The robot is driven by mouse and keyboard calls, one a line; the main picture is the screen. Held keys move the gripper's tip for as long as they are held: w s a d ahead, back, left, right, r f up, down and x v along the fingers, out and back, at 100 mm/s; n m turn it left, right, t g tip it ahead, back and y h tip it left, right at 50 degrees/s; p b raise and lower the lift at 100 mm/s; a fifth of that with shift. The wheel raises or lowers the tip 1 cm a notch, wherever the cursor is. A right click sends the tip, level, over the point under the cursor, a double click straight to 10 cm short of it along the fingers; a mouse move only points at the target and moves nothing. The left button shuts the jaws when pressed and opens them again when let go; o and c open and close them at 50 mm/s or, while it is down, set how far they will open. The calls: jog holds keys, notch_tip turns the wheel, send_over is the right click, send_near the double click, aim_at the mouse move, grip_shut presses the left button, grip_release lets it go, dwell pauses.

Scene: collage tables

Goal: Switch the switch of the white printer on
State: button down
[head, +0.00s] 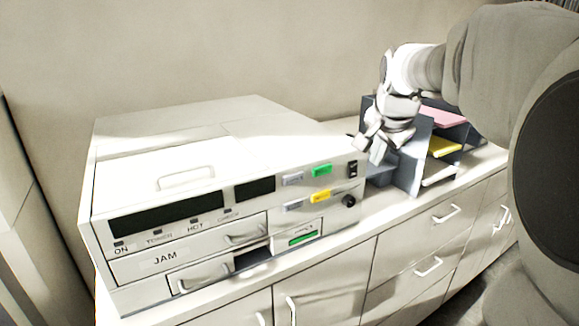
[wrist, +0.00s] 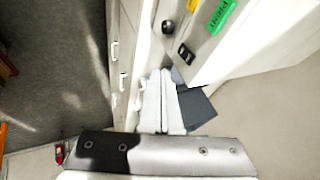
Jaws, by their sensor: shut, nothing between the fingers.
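The white printer (head: 150,180) stands on the cabinet top at the left of the head view. Its black rocker switch (head: 352,169) is at the right end of the front panel, above a round black knob (head: 348,201). The switch also shows in the wrist view (wrist: 186,54), beside the knob (wrist: 168,27). I cannot tell which way the rocker is set. My gripper (head: 362,143) is shut and empty, just above and right of the switch in the head view. In the wrist view, my gripper's fingertips (wrist: 160,74) are close to the switch, apparently not touching it.
A grey paper organizer (head: 412,160) with pink and yellow sheets stands right of the printer, close to my gripper. Green (head: 321,170) and yellow (head: 321,196) buttons are left of the switch. Cabinet drawers with handles (head: 446,214) are below.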

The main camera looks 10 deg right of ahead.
aim_at(353, 169)
jog(key=shift+f, duration=0.15)
jog(key=w+f, duration=0.8)
jog(key=w, duration=0.1)
jog(key=shift+d+f+p, duration=0.25)
jog(key=shift+p, duration=0.2)
jog(key=shift+f, duration=0.1)
jog(key=shift+w+a+t+b, duration=0.1)
jog(key=shift+w+t+b, duration=0.15)
jog(key=shift+b, duration=0.4)
